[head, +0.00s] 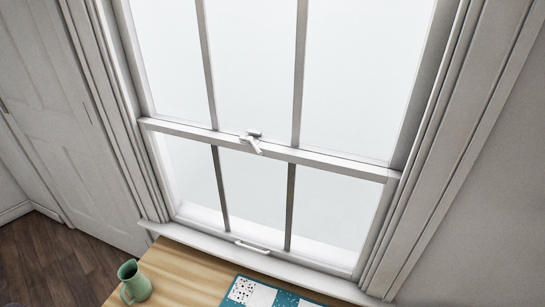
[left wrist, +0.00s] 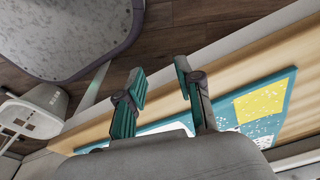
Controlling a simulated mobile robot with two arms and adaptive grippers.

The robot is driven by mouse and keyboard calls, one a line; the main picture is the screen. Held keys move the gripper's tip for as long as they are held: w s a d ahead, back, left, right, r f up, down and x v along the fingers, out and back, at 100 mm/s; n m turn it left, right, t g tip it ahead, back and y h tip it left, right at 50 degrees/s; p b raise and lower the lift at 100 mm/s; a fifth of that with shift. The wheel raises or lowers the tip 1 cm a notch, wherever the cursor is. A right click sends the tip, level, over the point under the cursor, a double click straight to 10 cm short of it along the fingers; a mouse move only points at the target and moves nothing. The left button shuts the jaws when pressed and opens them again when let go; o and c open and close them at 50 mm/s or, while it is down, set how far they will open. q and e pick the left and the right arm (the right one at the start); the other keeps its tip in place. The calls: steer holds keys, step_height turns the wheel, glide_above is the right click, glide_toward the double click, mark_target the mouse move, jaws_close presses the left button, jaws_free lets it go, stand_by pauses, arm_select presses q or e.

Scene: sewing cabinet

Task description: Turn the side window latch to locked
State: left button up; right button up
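The window latch (head: 254,142) is a small white piece on the meeting rail of the window (head: 345,165) in the head view. Its lever sticks out from the rail, pointing down and to the right. I cannot tell from its angle whether it is locked. No gripper shows in the head view. In the left wrist view my left gripper (left wrist: 160,84) has its two teal-padded fingers apart with nothing between them. It is over the table edge, away from the latch. My right gripper is in neither view.
A wooden table (head: 185,275) stands under the window, with a green pitcher (head: 134,283) and a teal patchwork quilt (head: 275,294) on it. A white handle (head: 252,246) is on the lower sash. A white bin (left wrist: 35,115) and a grey rug (left wrist: 70,35) are on the floor.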

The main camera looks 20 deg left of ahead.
arm_select(q)
steer(key=shift+t, duration=0.3)
steer(key=w+r+b, duration=0.1)
steer(key=w, duration=0.1)
steer(key=w+d+r+b, duration=0.1)
steer(key=w+r, duration=0.1)
steer(key=w+d+r+b, duration=0.1)
steer(key=w+r, duration=0.1)
steer(key=shift+w+r, duration=0.25)
steer(key=w+r+m+t+b, duration=0.1)
steer(key=w+r+b, duration=0.45)
steer(key=r, duration=0.75)
steer(key=m+t+y, duration=0.8)
steer(key=m+y, duration=0.4)
steer(key=y, duration=0.2)
glide_toward(258, 150)
steer(key=shift+n, duration=0.3)
steer(key=x, duration=1)
steer(key=shift+w+a+f+p, duration=0.2)
steer(key=shift+w+f+p, duration=0.1)
steer(key=shift+w, duration=0.05)
jaws_close()
